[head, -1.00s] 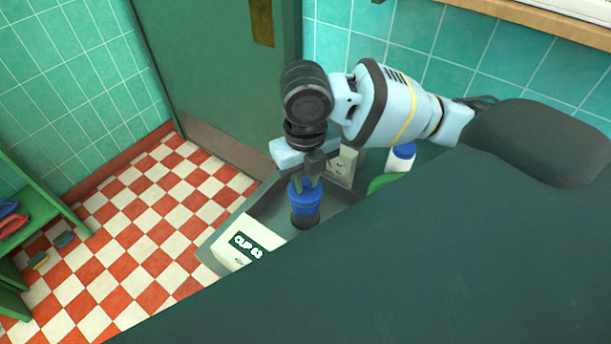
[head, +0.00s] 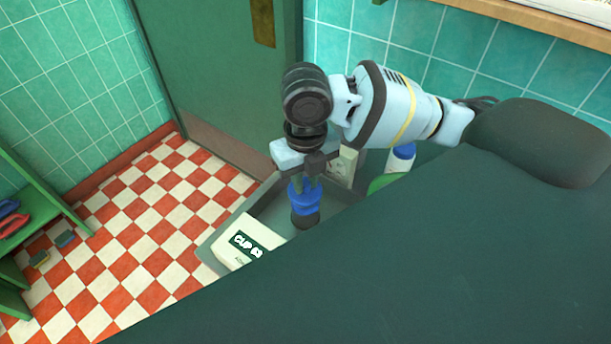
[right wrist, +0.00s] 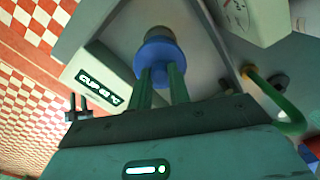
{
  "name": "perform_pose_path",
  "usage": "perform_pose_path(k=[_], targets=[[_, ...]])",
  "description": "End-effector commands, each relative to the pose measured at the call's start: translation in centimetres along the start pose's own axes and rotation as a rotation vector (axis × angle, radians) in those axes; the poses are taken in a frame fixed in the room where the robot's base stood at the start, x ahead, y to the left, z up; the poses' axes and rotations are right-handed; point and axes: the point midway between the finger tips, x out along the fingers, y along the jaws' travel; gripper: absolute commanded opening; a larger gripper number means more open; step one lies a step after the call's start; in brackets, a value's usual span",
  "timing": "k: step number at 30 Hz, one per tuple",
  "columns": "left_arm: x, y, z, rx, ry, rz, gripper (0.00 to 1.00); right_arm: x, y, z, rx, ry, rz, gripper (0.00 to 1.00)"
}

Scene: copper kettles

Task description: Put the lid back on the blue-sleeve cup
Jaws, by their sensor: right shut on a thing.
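My right gripper (head: 307,182) points straight down over the grey tray and is shut on a blue round piece (head: 304,196), which looks like the lid. Its two green fingers (right wrist: 161,78) meet the blue disc (right wrist: 157,52) in the right wrist view. Directly below the blue piece is a cup with a dark lower part (head: 305,221), standing upright in the tray. The blue piece and the cup line up. I cannot tell where lid ends and sleeve begins, or whether the lid is fully seated. My left gripper is not in view.
The grey tray (head: 215,243) holds a white box labelled "CUP" (head: 237,240) beside the cup. A pale boxy device (head: 343,165) stands behind, with a blue-capped white bottle (head: 402,158) and a green item (head: 382,182) to the right.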

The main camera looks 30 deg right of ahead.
Motion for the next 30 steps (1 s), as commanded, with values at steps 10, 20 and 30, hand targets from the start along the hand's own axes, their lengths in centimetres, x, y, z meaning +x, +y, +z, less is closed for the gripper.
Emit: perform_pose_path(k=[10, 20, 30], targets=[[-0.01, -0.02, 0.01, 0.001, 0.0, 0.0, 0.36, 0.09, -0.02, 0.0, 0.0, 0.0, 0.0, 0.0], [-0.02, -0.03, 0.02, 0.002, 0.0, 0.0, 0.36, 0.13, -0.02, 0.0, 0.001, 0.0, 0.0, 0.0], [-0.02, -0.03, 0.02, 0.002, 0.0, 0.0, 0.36, 0.13, -0.02, 0.0, 0.0, 0.0, 0.0, 0.4]])
